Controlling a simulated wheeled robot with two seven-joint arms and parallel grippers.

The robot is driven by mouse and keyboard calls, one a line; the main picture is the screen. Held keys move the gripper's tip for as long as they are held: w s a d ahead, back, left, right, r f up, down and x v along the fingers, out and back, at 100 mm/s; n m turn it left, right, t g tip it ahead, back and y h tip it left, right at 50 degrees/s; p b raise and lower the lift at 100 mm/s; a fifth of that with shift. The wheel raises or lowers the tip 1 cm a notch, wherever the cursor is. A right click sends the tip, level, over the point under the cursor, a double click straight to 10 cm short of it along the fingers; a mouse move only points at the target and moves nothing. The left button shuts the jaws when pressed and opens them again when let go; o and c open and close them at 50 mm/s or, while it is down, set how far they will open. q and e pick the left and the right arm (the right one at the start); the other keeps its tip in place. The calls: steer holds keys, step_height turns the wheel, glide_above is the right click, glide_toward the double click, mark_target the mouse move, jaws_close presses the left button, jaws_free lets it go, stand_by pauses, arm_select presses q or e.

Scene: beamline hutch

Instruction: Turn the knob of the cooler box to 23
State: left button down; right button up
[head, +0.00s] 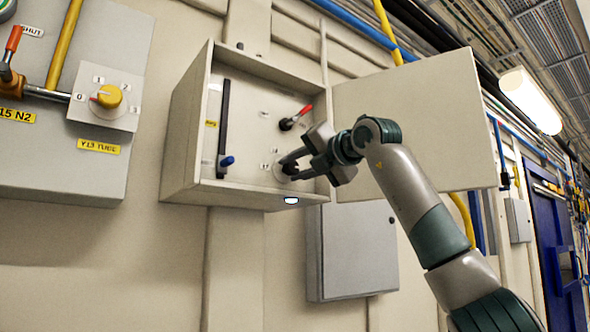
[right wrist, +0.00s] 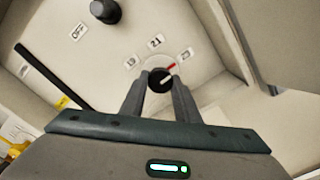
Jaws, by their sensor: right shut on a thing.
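The cooler box (head: 190,130) is a beige wall box in the head view, with its door (head: 420,110) swung open to the right. Its dark round knob (right wrist: 158,80) sits on the inner panel, low and right, and has a white and red pointer. Labels 19, 21 (right wrist: 156,41) and 23 (right wrist: 185,54) arc above it. The pointer aims up and right, at about the 23 label. My right gripper (head: 290,168) is shut on the knob, one finger on each side, and partly hides it in the head view. My left gripper is out of view.
The same panel has a red-tipped switch (head: 296,117) above the knob and a long dark bar with a blue end (head: 226,161) to its left. A grey box with a yellow dial (head: 110,96) hangs at left. A closed grey cabinet (head: 352,250) is below.

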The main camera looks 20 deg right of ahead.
steer(key=shift+w+a+f, duration=0.1)
steer(key=shift+f, duration=0.15)
steer(key=o, duration=1)
steer(key=shift+o, duration=0.2)
steer(key=shift+r, duration=0.15)
steer(key=shift+s, duration=0.25)
steer(key=shift+s, duration=0.15)
steer(key=shift+s+d, duration=0.3)
arm_select(q)
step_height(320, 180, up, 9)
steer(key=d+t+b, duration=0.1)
steer(key=b, duration=0.3)
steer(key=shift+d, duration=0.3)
arm_select(e)
steer(key=v, duration=1.6)
